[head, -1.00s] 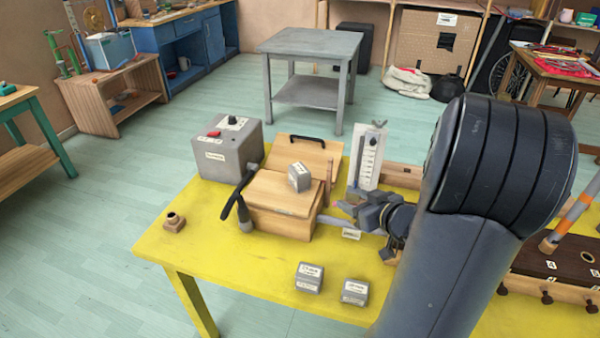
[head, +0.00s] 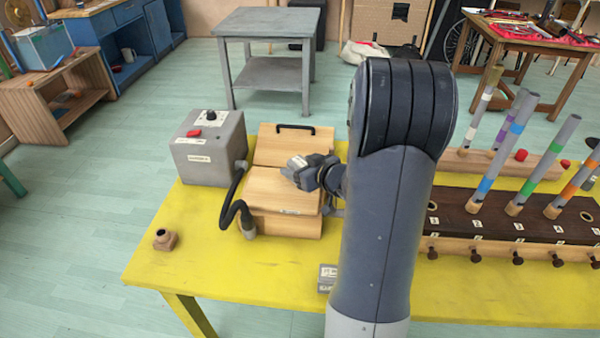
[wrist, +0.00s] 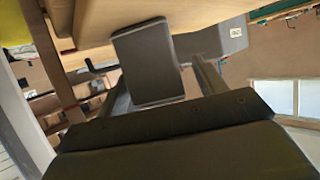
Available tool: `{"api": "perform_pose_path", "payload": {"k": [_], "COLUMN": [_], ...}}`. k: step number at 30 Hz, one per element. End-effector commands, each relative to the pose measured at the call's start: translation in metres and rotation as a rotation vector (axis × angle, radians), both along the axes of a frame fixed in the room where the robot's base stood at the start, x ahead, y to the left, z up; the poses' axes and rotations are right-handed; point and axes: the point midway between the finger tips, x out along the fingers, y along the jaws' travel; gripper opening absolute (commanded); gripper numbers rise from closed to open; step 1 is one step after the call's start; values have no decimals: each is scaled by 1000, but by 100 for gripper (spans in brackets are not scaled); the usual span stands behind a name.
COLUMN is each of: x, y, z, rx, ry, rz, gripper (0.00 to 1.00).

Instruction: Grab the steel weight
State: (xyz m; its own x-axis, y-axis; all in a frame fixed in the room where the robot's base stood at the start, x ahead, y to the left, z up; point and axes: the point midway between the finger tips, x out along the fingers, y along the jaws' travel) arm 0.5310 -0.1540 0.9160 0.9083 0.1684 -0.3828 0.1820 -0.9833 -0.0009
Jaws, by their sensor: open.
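The steel weight, a small grey block with a white label (head: 297,161), sits on the lid of the wooden box (head: 270,190). My gripper (head: 303,174) is at the weight, reaching in from the right over the lid, and partly covers it. In the wrist view the weight (wrist: 148,65) lies between my two open fingers, with a gap visible on its right side. I cannot tell whether the left finger touches it.
A small wooden socket piece (head: 165,240) lies at the table's left. A dark rack (head: 490,215) with striped tubes fills the right. The front left tabletop is clear.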

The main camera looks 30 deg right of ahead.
Motion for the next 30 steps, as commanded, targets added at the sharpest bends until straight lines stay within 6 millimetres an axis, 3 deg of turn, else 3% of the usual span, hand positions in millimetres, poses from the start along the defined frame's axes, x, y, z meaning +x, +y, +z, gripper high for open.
{"api": "perform_pose_path", "payload": {"k": [4,13,30], "x": [16,19,18], "y": [3,3,3], "z": [-7,-8,-8], "rx": [-2,-1,-1], "ry": [1,0,0], "rz": [2,-1,-1], "gripper": [66,65,18]}}
